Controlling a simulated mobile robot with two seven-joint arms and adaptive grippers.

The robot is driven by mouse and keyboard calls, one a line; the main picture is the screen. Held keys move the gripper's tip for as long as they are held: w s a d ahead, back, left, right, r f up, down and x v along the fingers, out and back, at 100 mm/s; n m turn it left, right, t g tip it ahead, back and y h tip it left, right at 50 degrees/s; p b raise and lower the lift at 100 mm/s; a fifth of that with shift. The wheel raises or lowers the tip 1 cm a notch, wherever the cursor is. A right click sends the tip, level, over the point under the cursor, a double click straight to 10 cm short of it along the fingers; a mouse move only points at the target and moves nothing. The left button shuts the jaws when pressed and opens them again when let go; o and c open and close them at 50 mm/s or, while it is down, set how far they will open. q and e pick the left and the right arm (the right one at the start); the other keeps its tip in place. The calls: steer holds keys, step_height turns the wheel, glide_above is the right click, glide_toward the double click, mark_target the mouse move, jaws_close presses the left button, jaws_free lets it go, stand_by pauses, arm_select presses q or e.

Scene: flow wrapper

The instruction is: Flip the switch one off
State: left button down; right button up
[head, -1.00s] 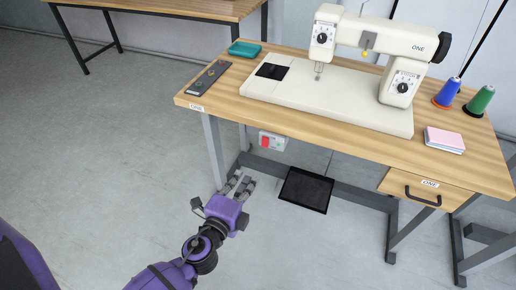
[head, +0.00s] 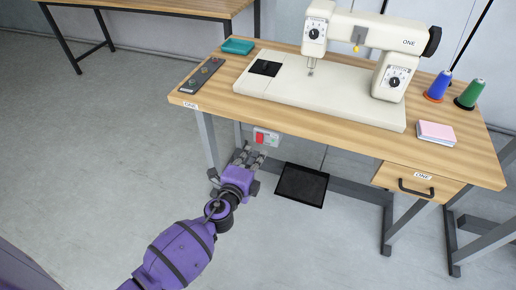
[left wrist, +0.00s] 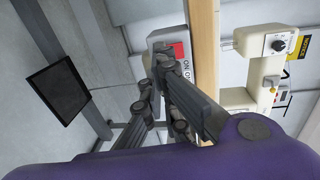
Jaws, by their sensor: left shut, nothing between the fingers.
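The switch of station one is a small light-grey box with a red rocker (head: 260,138), mounted under the front edge of the table marked ONE. In the left wrist view the red rocker (left wrist: 179,50) shows beside ON/OFF lettering, partly covered by my fingers. My left gripper (head: 249,155) is shut and empty, with its fingertips just below and in front of the switch box. In the left wrist view the fingertips (left wrist: 163,60) overlap the box's lower part; I cannot tell whether they touch it. My right gripper is not in view.
The wooden table (head: 330,142) carries a sewing machine (head: 330,95), thread spools (head: 470,94), a pink pad (head: 436,132), a teal tray (head: 238,46) and a control strip (head: 203,75). A black pedal plate (head: 302,185) lies below. A drawer (head: 421,183) is at the right.

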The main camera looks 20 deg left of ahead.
mark_target(261, 143)
arm_select(q)
steer(key=shift+w+f, duration=0.15)
steer(key=shift+w, duration=0.75)
steer(key=shift+w+f, duration=0.1)
steer(key=shift+w, duration=0.8)
